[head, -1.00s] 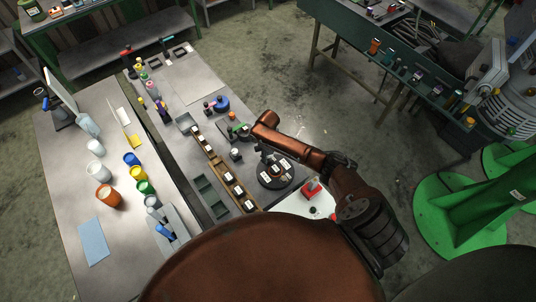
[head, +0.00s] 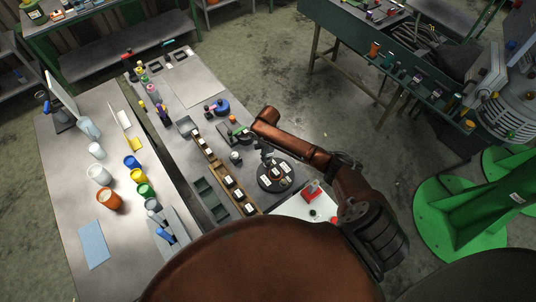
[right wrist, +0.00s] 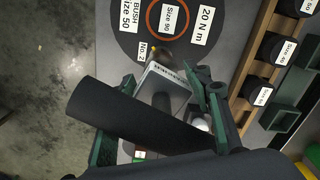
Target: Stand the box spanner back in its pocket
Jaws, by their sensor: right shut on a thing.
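My right gripper (right wrist: 163,110) has green and black fingers. It is shut on a dark T-shaped piece, which I take to be the box spanner (right wrist: 120,112). Its thick black crosspiece lies slantwise across the right wrist view, and a short dark shaft runs down between the fingers. A light grey plate with lettering (right wrist: 172,84) shows just beyond the shaft; the lettering is too small to read surely. The pocket itself cannot be made out. In the head view the right gripper (head: 266,152) is small, over the bench beside the round black disc. My left gripper is not seen.
The round black disc (head: 263,184) carries several labelled parts. A wooden rack (head: 212,153) and green trays (head: 208,197) lie to its left. A red block (head: 311,190) stands on a white surface to its right. A bare grey plate (head: 195,82) lies at the bench's far end.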

